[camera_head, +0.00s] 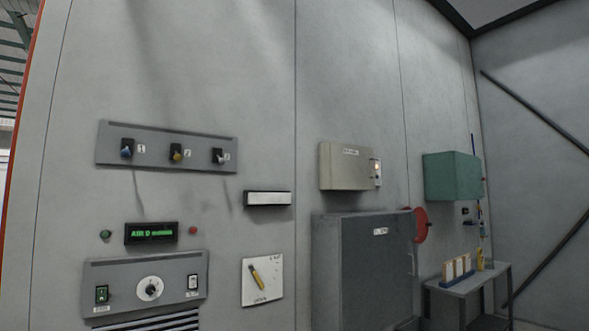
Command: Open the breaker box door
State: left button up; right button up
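No box here has a label I can read as breaker box, so I cannot tell which one it is. A beige wall box (343,168) with a small label on its upper front and a lit indicator at its right side hangs right of the wall seam; its front looks shut. Below it stands a large dark grey cabinet (355,270) with a white label and a handle at its right edge; its door looks shut. A green box (450,177) hangs farther right and also looks closed. Neither of my grippers shows in the head view.
On the left wall are a panel with several switches (190,131), a green display (151,233), a dial panel (128,281) and a plate with a yellow lever (262,285). A red round object (420,226) sits beside the cabinet. A small table (490,278) stands at right.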

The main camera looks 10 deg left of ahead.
aim_at(352, 167)
jog(key=i+l+u, duration=0.15)
jog(key=i, duration=0.4)
jog(key=i+l+u, duration=0.15)
jog(key=i, duration=0.4)
jog(key=i+l+u, duration=0.15)
jog(key=i+l, duration=0.25)
jog(key=i+l+u, duration=0.15)
jog(key=i+l, duration=0.2)
jog(key=i, duration=0.3)
